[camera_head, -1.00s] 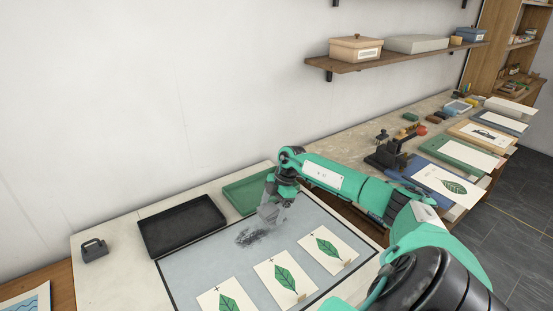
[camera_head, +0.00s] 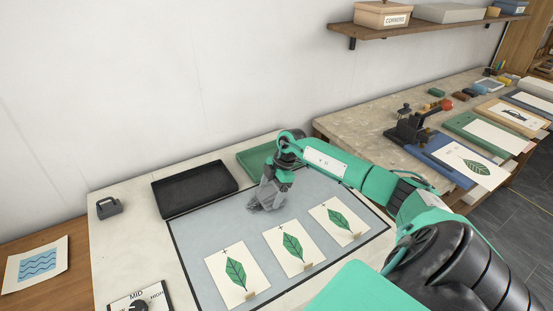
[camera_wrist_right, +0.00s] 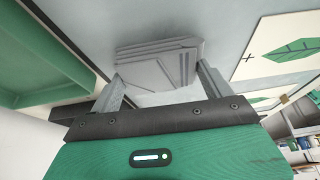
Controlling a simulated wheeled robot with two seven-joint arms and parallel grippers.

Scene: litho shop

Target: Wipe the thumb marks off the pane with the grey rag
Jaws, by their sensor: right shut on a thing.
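The pane (camera_head: 210,235) is a blue-grey sheet with a dark border, lying flat on the pale bench. My right gripper (camera_head: 272,183) is above its back part, shut on the crumpled grey rag (camera_head: 267,197). The rag is low and appears to touch the pane. In the wrist view the folded rag (camera_wrist_right: 160,65) sits between the fingertips of my right gripper (camera_wrist_right: 160,88). No dark thumb marks show on the visible pane; the rag and gripper hide the patch beneath, so I cannot tell its state there. My left gripper is not in view.
Several leaf prints (camera_head: 292,250) lie along the pane's front. A black tray (camera_head: 195,188) and a green tray (camera_head: 256,158) stand behind it. A grey weight (camera_head: 108,207) sits left, a dial panel (camera_head: 140,304) front left. A second bench (camera_head: 365,128) adjoins at right.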

